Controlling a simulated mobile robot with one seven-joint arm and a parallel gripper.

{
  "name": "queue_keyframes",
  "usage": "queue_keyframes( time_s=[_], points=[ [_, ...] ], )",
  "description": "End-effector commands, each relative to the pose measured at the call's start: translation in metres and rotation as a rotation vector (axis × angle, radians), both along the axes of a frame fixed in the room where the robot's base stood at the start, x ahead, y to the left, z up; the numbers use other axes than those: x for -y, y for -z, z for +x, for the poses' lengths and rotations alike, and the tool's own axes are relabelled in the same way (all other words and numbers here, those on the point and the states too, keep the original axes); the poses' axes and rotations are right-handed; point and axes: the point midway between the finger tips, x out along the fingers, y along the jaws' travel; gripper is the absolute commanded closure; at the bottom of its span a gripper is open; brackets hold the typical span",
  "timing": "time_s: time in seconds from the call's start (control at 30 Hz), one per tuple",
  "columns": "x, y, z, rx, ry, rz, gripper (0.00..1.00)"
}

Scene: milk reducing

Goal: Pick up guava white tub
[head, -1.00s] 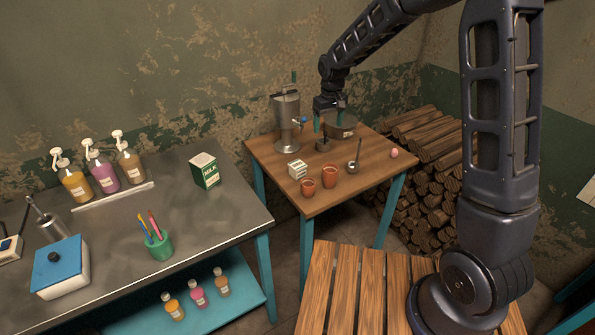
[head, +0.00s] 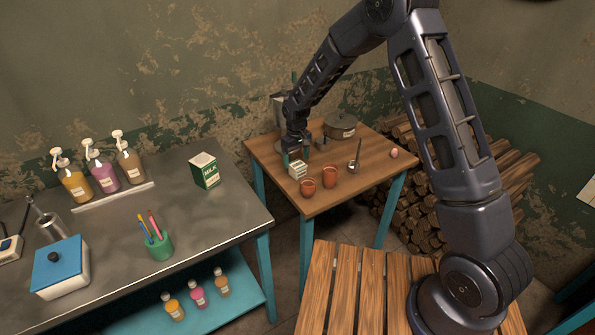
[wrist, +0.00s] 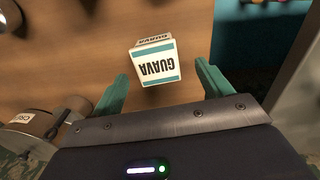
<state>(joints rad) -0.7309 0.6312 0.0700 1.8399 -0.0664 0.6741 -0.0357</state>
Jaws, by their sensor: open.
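The guava tub (wrist: 158,63) is a small white box with teal bands and the word GUAVA. In the wrist view it stands on the wooden table just beyond my fingertips, roughly centred between them. In the head view the tub (head: 297,169) is near the table's left front edge. My gripper (wrist: 162,82) is open and empty, with its teal fingers spread wider than the tub. In the head view my gripper (head: 297,156) is above and just behind the tub. I cannot tell the exact height gap.
A lidded pot (head: 340,127) and a metal dispenser are behind. A ladle (head: 355,155) stands to the right. A milk carton (head: 205,171) is on the metal counter.

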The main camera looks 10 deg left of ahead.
Motion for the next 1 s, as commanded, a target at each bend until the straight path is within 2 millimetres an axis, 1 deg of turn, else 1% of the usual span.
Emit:
queue_keyframes(
  time_s=[0.03,0.17,0.27,0.53,0.63,0.8,0.87,0.9,0.97,1.0],
  points=[
    [0.000,0.004,0.000,-0.001,0.000,-0.001,0.22],
    [0.000,0.010,0.000,0.001,0.000,0.001,0.22],
    [0.002,0.019,0.000,-0.001,0.000,-0.001,0.22],
    [0.005,0.054,0.001,0.000,0.001,0.000,0.22],
    [0.004,0.058,0.001,0.001,0.001,0.001,0.22],
    [0.004,0.058,0.001,0.001,0.001,0.002,0.22],
    [0.004,0.058,0.001,0.001,0.001,0.002,0.32],
    [0.004,0.058,0.001,0.001,0.001,0.002,0.40],
    [0.004,0.058,0.001,0.001,0.001,0.002,0.51],
    [0.004,0.058,0.001,0.001,0.001,0.002,0.59]
  ],
)
